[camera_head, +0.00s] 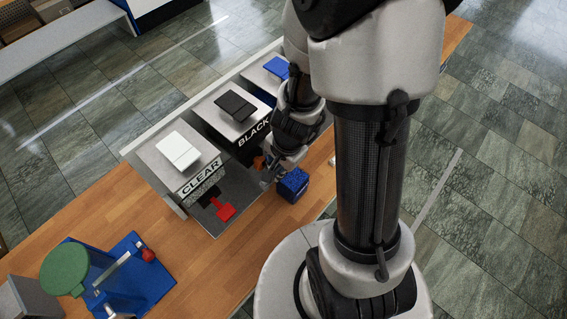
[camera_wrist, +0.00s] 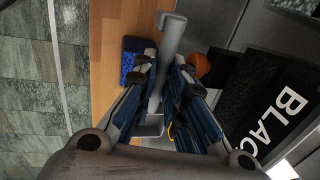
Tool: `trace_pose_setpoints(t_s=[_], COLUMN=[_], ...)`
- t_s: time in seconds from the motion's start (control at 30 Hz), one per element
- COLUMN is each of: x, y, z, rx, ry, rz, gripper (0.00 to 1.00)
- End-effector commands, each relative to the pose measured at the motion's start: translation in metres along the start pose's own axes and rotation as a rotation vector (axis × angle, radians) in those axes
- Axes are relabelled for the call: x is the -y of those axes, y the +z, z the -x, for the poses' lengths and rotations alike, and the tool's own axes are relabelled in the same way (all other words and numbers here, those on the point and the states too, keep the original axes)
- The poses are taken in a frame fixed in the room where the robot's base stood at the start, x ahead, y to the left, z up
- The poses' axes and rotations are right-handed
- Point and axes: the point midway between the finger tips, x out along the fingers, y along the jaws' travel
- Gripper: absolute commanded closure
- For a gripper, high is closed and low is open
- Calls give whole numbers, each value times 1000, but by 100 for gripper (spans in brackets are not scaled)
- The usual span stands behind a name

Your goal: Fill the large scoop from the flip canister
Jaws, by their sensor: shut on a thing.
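My gripper (camera_head: 274,176) is low over the table in front of the bin marked BLACK. In the wrist view my gripper (camera_wrist: 160,85) is shut on a grey bar-like handle (camera_wrist: 171,28), which runs between the fingers. A pale squarish end of this grey piece (camera_wrist: 150,127) shows below; I cannot tell if it is the large scoop. A small blue box with speckled blue content (camera_head: 293,184) stands right beside the gripper, and it also shows in the wrist view (camera_wrist: 133,60), partly behind the fingers. I cannot tell which container is the flip canister.
Bins marked CLEAR (camera_head: 198,187) and BLACK (camera_head: 250,137) have lids on top; a blue lid (camera_head: 277,67) lies farther back. A red scoop (camera_head: 224,211) lies before CLEAR. An orange part (camera_wrist: 202,65) is close to my gripper. A blue press with a green disc (camera_head: 65,268) stands left.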

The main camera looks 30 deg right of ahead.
Motion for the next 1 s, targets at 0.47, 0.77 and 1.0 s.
trace_pose_setpoints(t_s=[0.47, 0.77, 1.0], x=[-3, -7, -10], y=[-1, -1, -1], z=[-13, -34, -50], rx=[-1, -1, -1], ry=[0, 0, 0], rz=[-1, -2, -1], gripper=[100, 100, 100])
